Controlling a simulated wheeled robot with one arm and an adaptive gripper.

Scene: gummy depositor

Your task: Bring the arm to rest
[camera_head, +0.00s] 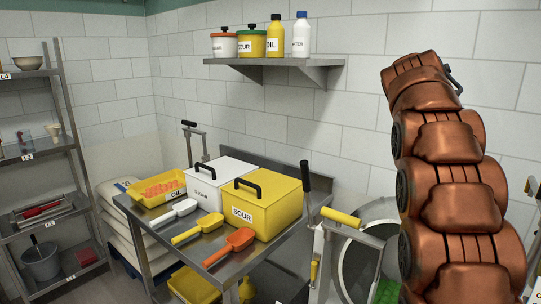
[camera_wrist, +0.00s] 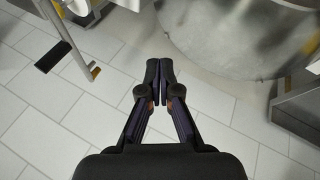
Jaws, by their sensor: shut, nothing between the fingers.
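My gripper (camera_wrist: 158,75) shows in the wrist view with its two dark fingers together and nothing between them. It points down over a tiled floor, with a large round metal drum close beyond its tips. In the head view my copper-coloured arm rises along the right side, and the gripper itself is out of that picture.
A steel table (camera_head: 143,219) holds a white sugar bin (camera_head: 208,190), a yellow sour bin (camera_head: 264,208), a yellow oil tray (camera_head: 148,201) and several scoops. The metal drum (camera_wrist: 235,50) is near my gripper. A wall shelf (camera_head: 290,63) holds containers. A rack (camera_head: 62,110) stands left.

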